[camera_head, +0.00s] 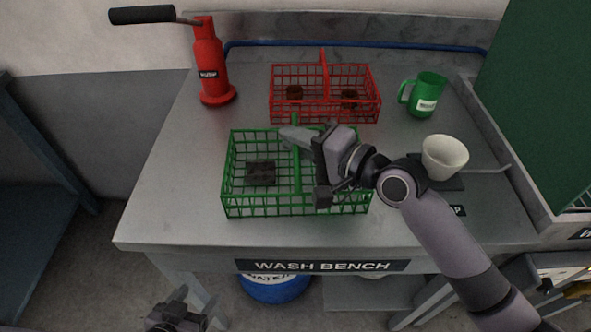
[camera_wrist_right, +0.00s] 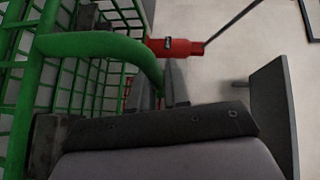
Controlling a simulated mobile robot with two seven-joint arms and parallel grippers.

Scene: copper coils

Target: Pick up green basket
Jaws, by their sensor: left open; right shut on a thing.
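The green basket (camera_head: 232,180) is a wire basket with a centre handle, standing on the wash bench (camera_head: 165,215). A dark brown block lies inside its left half. My right gripper (camera_head: 297,138) reaches in from the right and is shut on the basket's handle. In the right wrist view the green handle (camera_wrist_right: 110,45) passes close in front of the gripper (camera_wrist_right: 115,100), with the wire mesh to its left. My left gripper (camera_head: 178,310) is open and empty, low at the bottom edge, in front of the bench and away from the basket.
A red basket (camera_head: 290,112) with dark pieces stands just behind. A red pump (camera_head: 209,70) with a black handle stands at the back left, a green mug (camera_head: 425,95) and a white bowl (camera_head: 444,157) on the right. The bench's left front is clear.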

